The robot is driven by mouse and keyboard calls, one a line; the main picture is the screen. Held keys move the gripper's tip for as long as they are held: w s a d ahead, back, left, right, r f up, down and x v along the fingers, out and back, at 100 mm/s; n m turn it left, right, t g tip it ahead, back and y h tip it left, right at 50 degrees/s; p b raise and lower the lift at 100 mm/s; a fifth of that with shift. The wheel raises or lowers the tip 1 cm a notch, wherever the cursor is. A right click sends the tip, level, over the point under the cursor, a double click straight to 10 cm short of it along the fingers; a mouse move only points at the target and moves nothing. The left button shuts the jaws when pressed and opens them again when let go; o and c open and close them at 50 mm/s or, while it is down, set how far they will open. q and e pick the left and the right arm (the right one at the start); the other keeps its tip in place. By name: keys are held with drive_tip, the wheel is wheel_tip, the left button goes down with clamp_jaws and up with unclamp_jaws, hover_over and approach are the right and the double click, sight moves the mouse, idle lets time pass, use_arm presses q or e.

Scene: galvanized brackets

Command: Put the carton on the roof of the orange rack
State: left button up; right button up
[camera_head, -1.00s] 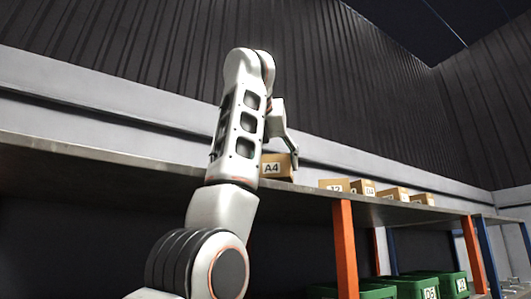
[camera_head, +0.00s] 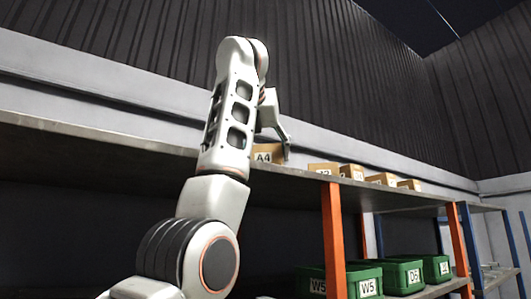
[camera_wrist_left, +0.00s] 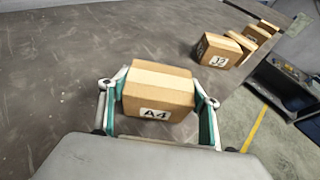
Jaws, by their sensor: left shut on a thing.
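The carton labelled A4 (camera_wrist_left: 160,92) is between the two fingers of my left gripper (camera_wrist_left: 160,103), which is shut on its sides. In the head view the carton (camera_head: 267,155) shows just above the front edge of the rack's roof, partly hidden by my arm. The grey roof (camera_wrist_left: 60,65) of the orange rack lies under the carton. I cannot tell whether the carton touches it. The rack has orange posts (camera_head: 333,240) in the head view. My left gripper also shows there (camera_head: 284,150), side on. My right gripper is not in view.
Several other cartons stand on the roof to the right, the nearest labelled J2 (camera_wrist_left: 219,50). Green bins (camera_head: 400,276) sit on a lower shelf. A blue-posted rack (camera_head: 470,240) stands farther right. The roof left of the carton is bare.

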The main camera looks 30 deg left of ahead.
use_arm(q)
drive_tip(key=shift+f, duration=0.3)
drive_tip(key=o, duration=1.4)
drive_tip(key=shift+o, duration=0.2)
drive_tip(key=v, duration=1.2)
drive_tip(key=shift+d, duration=0.1)
